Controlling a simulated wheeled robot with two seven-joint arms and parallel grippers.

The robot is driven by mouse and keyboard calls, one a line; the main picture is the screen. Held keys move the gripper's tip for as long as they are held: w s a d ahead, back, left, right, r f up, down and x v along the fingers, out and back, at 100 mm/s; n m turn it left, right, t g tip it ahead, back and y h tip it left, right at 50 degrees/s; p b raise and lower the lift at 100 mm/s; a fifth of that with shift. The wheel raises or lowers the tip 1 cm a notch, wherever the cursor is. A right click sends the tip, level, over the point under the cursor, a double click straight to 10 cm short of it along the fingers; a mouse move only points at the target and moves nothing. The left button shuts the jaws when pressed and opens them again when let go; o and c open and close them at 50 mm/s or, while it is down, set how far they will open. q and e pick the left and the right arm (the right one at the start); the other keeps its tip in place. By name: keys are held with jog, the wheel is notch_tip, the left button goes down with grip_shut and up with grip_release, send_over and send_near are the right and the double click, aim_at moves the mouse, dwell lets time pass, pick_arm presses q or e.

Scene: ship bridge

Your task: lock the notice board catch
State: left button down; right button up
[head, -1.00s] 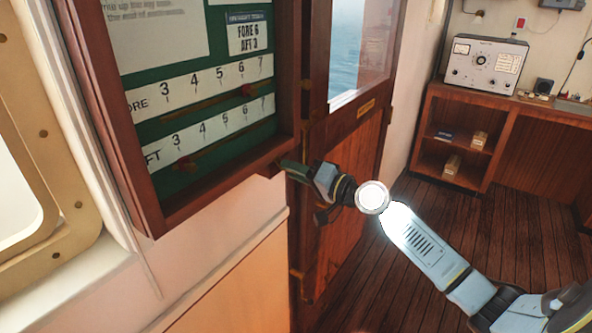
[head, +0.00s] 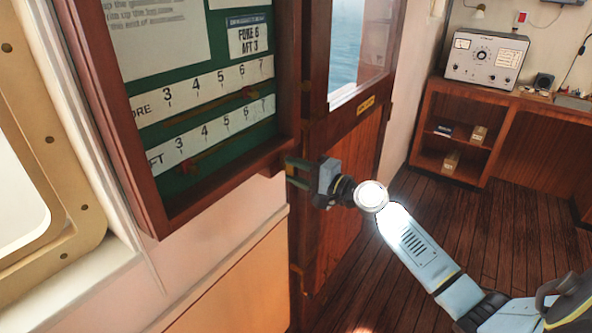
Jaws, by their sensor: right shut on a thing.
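The notice board (head: 180,219) hangs on the wall at the left, with a dark wooden frame and a green face with number strips. My right gripper (head: 288,172) is at the frame's lower right corner, its fingers pointing left. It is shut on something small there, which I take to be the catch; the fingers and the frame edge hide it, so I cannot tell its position. My left gripper is not in view.
A wooden door (head: 345,190) with a window stands just behind my right gripper. A porthole frame (head: 75,225) is at the far left. A shelf unit (head: 425,150) with a grey instrument (head: 486,60) stands at the back right. The plank floor between is clear.

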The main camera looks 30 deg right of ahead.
dwell(0.3)
jog(key=o, duration=1)
jog(key=b+v, duration=0.3)
jog(key=v, duration=1)
jog(key=shift+s, duration=0.2)
